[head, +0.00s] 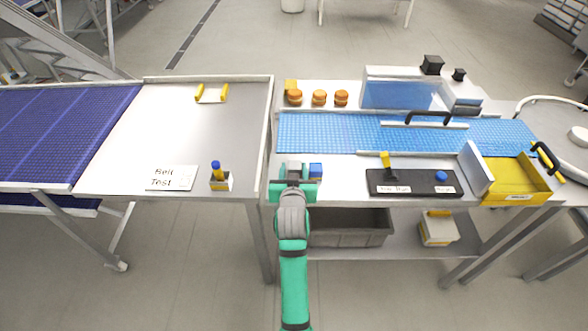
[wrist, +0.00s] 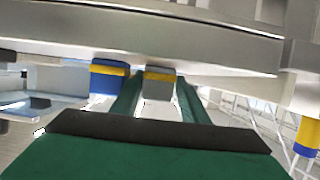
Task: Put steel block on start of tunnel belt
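A grey steel block with a yellow band (wrist: 160,84) stands at the front edge of the belt table, in the upside-down wrist view. In the head view it shows only partly (head: 294,166), just beyond my gripper. My gripper (head: 293,182) reaches in level from the front, its green fingers (wrist: 157,100) on either side of the steel block. It looks open, though any small gap to the block is hard to see. A blue block with a yellow band (head: 316,171) stands just right of it, at left in the wrist view (wrist: 108,80). The blue tunnel belt (head: 330,133) runs behind the blocks, toward the tunnel (head: 400,92).
A black control panel (head: 415,183) with a yellow lever and blue button lies to the right, before a yellow tray (head: 510,182). Several round orange items (head: 319,98) sit behind the belt.

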